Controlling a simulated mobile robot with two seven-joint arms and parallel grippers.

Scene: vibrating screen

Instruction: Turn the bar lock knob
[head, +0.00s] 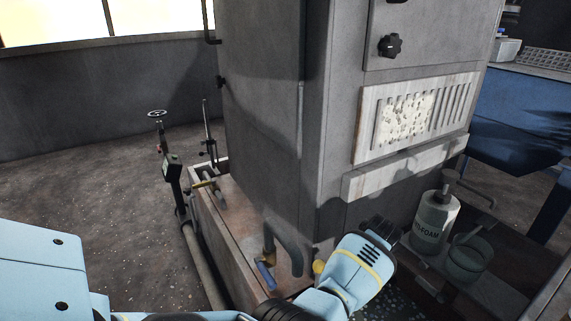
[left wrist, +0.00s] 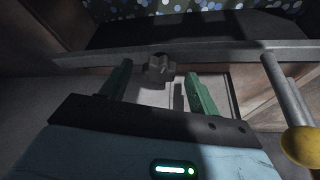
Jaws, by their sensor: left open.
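A dark lobed knob (left wrist: 158,68) shows in the left wrist view, standing out below a long metal bar edge (left wrist: 225,50). My left gripper (left wrist: 158,74) is open, with its two green fingers spread to either side of the knob. I see gaps between the knob and both fingers; the depth between them is hard to judge. In the head view my light blue left wrist is low in front of the machine, and it hides the fingers and this knob. Another black knob (head: 390,46) sits high on the machine's front panel. My right gripper is not in view.
A pipe with a yellow ball end (left wrist: 302,146) is right of the fingers; the yellow ball (head: 319,267) also shows in the head view. A blue-handled valve (head: 265,275) is left of my wrist. A white bottle (head: 434,220) and a jar (head: 468,256) stand right.

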